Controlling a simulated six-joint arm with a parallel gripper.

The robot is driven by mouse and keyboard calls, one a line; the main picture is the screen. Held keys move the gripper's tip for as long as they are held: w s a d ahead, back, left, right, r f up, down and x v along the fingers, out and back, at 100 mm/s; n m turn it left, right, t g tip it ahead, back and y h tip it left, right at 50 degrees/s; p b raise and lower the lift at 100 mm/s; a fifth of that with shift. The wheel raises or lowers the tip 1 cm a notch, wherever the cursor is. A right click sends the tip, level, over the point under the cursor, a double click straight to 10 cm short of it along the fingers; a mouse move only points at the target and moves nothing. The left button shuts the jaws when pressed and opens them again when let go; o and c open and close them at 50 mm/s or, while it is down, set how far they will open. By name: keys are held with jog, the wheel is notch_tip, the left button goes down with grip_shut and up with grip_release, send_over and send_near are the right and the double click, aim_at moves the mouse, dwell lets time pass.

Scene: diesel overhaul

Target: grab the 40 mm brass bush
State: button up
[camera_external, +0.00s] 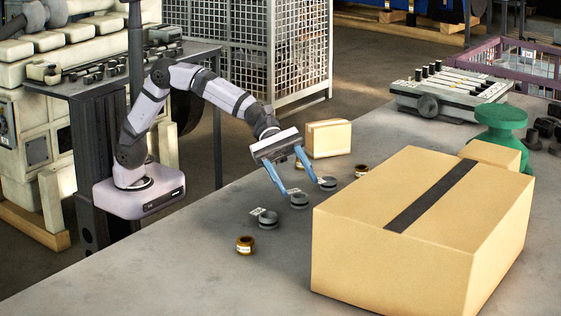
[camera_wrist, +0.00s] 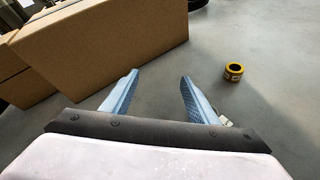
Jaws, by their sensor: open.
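My gripper (camera_external: 302,187) is open above the table, its two blue fingers spread and pointing down, with nothing between them. It also shows in the wrist view (camera_wrist: 160,77). One brass bush (camera_external: 245,245) stands upright near the table's front edge, left of my gripper. Another brass bush (camera_external: 361,171) is to the right, beyond my gripper, and a third brass piece (camera_external: 299,164) is partly hidden behind the fingers. The wrist view shows one labelled brass bush (camera_wrist: 234,72), right of the fingers and apart from them. The label sizes are too small to read.
A large cardboard box (camera_external: 420,220) is at the right, a small carton (camera_external: 328,139) behind my gripper. A green part (camera_external: 500,124) stands farther back. The front-left table is clear.

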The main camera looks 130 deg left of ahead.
aim_at(245, 239)
jog(key=s+d+f+g+h, duration=0.1)
jog(key=d+f, duration=0.1)
jog(key=d, duration=0.2)
jog(key=s+d+f+g+h, duration=0.1)
jog(key=s+d+f, duration=0.1)
jog(key=d, duration=0.3)
jog(key=s+d+f+g+h, duration=0.1)
jog(key=d+f, duration=0.1)
jog(key=d, duration=0.3)
jog(key=shift+s+d+f+h, duration=0.1)
jog(key=shift+s+h, duration=0.15)
jog(key=shift+h, duration=0.05)
jog(key=shift+p+x, duration=0.8)
jog(key=shift+x, duration=2.85)
jog(key=shift+s+d+r, duration=0.1)
jog(key=shift+r, duration=0.1)
jog(key=c, duration=1.3)
notch_tip(245, 239, up, 10)
jog(key=shift+p, duration=0.7)
